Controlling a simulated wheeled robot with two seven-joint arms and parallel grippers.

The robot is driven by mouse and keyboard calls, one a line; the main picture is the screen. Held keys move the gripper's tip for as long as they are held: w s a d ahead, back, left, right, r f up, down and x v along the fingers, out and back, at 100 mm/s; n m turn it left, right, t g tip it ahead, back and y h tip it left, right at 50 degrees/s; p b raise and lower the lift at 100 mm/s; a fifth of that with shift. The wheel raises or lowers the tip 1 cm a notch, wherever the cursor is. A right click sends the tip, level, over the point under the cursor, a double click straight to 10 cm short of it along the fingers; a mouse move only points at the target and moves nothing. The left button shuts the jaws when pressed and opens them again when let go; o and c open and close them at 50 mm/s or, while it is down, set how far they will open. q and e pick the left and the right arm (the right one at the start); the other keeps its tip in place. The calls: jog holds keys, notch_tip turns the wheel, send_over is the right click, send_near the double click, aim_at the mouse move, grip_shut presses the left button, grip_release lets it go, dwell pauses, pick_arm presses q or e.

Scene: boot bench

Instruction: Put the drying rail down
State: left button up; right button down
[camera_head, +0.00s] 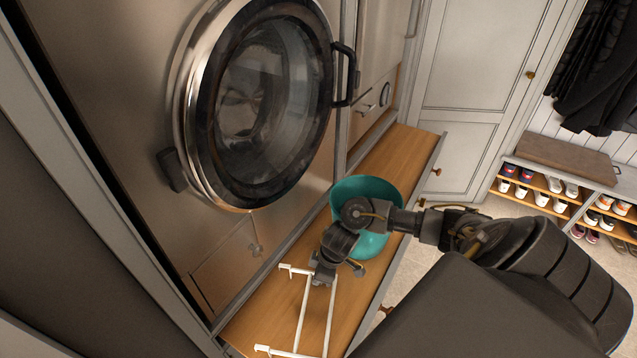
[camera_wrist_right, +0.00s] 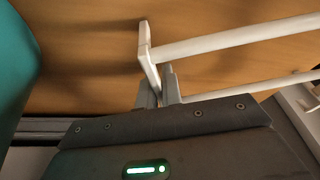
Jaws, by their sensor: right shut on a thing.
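The drying rail (camera_head: 304,316) is a white frame of thin bars with short hooked ends. It is over the wooden bench top (camera_head: 246,318) in the head view, and I cannot tell if it touches the wood. My right gripper (camera_head: 325,280) is shut on the rail's end nearest the teal bucket. In the right wrist view the jaws (camera_wrist_right: 159,92) pinch the white end piece of the rail (camera_wrist_right: 148,50), and its bars run off to the right. My left gripper is not in view.
The teal bucket (camera_head: 372,248) stands on the bench right beside my right gripper, partly behind my arm. A steel machine with a round glass door (camera_head: 262,100) rises behind the bench. The bench's front edge (camera_head: 385,284) is close to the rail. A shoe rack (camera_head: 560,205) stands at the far right.

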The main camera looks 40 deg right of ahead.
jog(key=c, duration=1.6)
grip_release()
jog(key=shift+o, duration=0.2)
jog(key=p+v, duration=0.1)
jog(key=v, duration=1.1)
jog(key=shift+a+r+p, duration=0.1)
jog(key=shift+p, duration=0.25)
